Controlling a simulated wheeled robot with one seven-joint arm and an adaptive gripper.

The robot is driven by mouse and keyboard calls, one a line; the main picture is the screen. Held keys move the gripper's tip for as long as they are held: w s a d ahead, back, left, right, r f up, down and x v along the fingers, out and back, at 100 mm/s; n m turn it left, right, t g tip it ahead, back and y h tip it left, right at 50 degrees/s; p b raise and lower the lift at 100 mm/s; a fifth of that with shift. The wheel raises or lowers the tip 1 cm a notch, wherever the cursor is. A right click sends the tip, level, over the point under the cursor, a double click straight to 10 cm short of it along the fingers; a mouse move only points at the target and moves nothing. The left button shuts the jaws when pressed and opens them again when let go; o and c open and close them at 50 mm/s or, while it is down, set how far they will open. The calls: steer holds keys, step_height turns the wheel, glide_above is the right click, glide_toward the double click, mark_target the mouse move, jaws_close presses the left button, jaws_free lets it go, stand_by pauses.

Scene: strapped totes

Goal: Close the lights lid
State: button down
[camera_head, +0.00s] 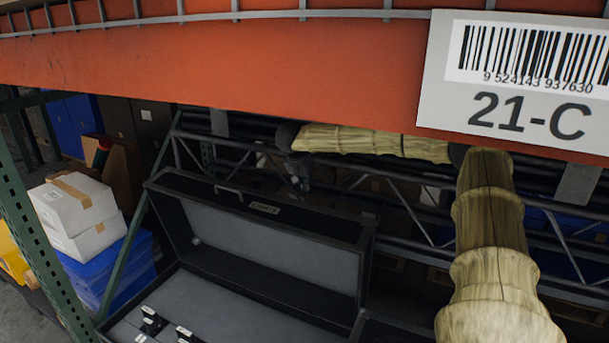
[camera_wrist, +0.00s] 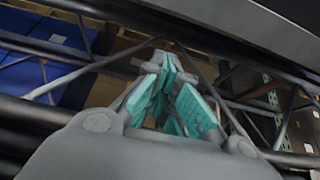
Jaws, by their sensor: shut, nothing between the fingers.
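A black case (camera_head: 212,307) with a grey lining stands below the orange beam. Its lid (camera_head: 275,255) is open and upright, with the grey inner face showing. A handle (camera_head: 228,190) and a small label (camera_head: 265,207), too small to read surely, sit on the lid's upper edge. My gripper (camera_head: 302,184) hangs behind that edge, past the label. It looks apart from the lid, though the exact gap is unclear. The wrist view shows its teal finger pads (camera_wrist: 177,98) shut with nothing held.
An orange beam (camera_head: 215,65) with a 21-C sign (camera_head: 515,85) crosses above the case. A green rack post (camera_head: 40,245) stands at left. White boxes (camera_head: 75,215) sit on blue bins (camera_head: 110,275) beyond it. Metal trusses (camera_head: 400,205) run behind the lid.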

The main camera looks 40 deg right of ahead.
steer(key=f, duration=0.1)
steer(key=s+a+f+p, duration=0.1)
steer(key=a+f, duration=0.1)
steer(key=shift+s, duration=0.35)
stand_by(0.5)
